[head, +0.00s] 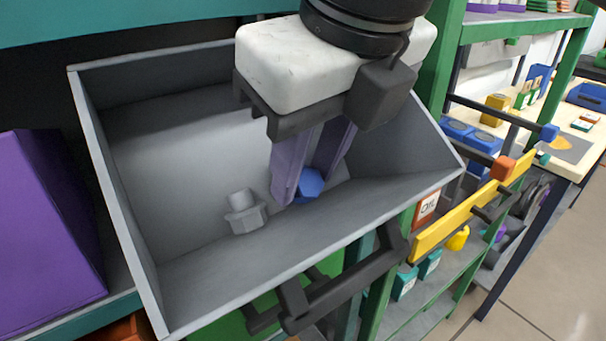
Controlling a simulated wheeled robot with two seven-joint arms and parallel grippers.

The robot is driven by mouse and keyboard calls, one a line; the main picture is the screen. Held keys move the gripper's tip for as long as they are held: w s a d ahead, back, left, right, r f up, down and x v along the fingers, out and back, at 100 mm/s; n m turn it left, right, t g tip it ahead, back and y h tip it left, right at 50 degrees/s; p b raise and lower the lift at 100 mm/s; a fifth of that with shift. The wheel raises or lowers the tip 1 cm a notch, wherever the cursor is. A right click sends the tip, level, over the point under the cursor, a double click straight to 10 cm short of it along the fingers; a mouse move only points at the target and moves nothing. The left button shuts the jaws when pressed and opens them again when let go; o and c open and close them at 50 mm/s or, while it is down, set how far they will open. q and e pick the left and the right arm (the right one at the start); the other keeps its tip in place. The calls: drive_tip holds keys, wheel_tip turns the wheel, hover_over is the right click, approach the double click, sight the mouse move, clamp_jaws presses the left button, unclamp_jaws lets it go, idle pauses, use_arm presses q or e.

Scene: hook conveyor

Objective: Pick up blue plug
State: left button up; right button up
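The blue plug (311,184) lies in a grey open bin (118,232), toward its right side. My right gripper (307,188) reaches down into the bin from above, its purple fingers spread on either side of the plug. The left finger overlaps the plug's left edge, and the right finger stands behind it. Whether both fingers press on the plug cannot be told. The plug seems low, near the bin floor; its underside is hidden. My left gripper is not in view.
A grey plug (245,214) lies in the bin, left of the blue one. The bin's walls surround the gripper. A purple box (45,235) stands at left. A yellow bar (470,210) with dark pegs and a green shelf (425,312) are at right.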

drive_tip(key=c, duration=0.3)
drive_tip(key=shift+c, duration=0.2)
